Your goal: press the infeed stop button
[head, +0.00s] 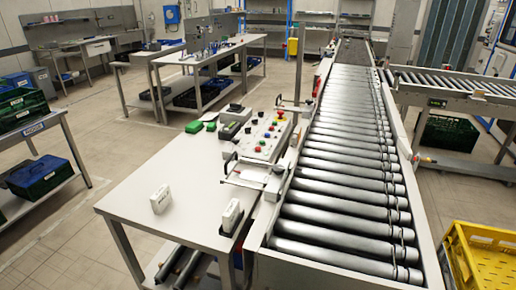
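A light grey control panel (262,139) with several small coloured buttons, among them red, green, yellow and blue ones, sits at the right side of a white table, beside the roller conveyor. The labels are too small to read, so I cannot tell which button is the infeed stop. My gripper is not in view, and nothing of it shows near the panel.
The roller conveyor (345,165) runs along the table's right side. An upright post (298,70) rises behind the panel. A yellow crate (485,255) is at lower right.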

